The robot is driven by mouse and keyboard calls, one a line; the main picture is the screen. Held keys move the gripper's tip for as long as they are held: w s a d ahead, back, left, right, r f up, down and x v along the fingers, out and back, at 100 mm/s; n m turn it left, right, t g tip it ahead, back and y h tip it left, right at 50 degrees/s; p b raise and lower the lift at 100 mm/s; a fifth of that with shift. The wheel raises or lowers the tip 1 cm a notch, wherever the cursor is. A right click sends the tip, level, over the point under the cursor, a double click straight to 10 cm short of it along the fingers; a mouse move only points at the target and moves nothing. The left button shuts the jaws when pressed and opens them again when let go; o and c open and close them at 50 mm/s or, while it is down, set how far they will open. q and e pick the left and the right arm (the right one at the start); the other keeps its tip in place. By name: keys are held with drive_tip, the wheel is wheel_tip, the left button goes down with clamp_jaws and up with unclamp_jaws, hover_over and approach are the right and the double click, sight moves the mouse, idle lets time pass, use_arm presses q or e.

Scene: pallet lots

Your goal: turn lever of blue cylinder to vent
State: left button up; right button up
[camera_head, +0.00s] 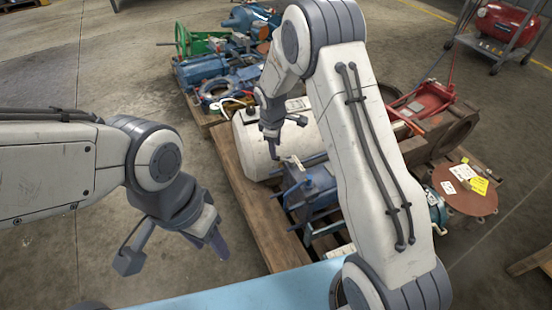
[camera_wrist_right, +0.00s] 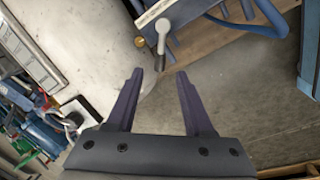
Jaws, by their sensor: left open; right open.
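The blue cylinder unit (camera_head: 318,187) lies on the wooden pallet, below a white tank, partly covered by my right arm in the head view. Its blue parts (camera_wrist_right: 262,14) show at the top of the right wrist view. A pale grey lever (camera_wrist_right: 162,34) with a round hub sits there, its narrow end pointing down toward my fingertips. My right gripper (camera_wrist_right: 160,72) is open, with the lever's end at or just beyond the gap between its fingertips. In the head view, the right gripper (camera_head: 287,140) is over the white tank. My left gripper (camera_head: 175,258) is open and empty above the floor.
The white tank (camera_head: 252,140) lies close beside the right gripper. Blue and green machinery (camera_head: 200,68) stands on a pallet behind. A red jack (camera_head: 425,105) and a rusty disc (camera_head: 465,192) are at right. Bare concrete floor lies left of the pallet (camera_head: 250,215).

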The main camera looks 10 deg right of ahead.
drive_tip(key=f, duration=0.1)
drive_tip(key=f+b, duration=0.1)
drive_tip(key=f, duration=0.1)
drive_tip(key=w+f, duration=0.1)
drive_tip(key=f, duration=0.1)
drive_tip(key=shift+d, duration=0.2)
drive_tip(key=shift+s, duration=0.1)
clamp_jaws()
idle(1.1)
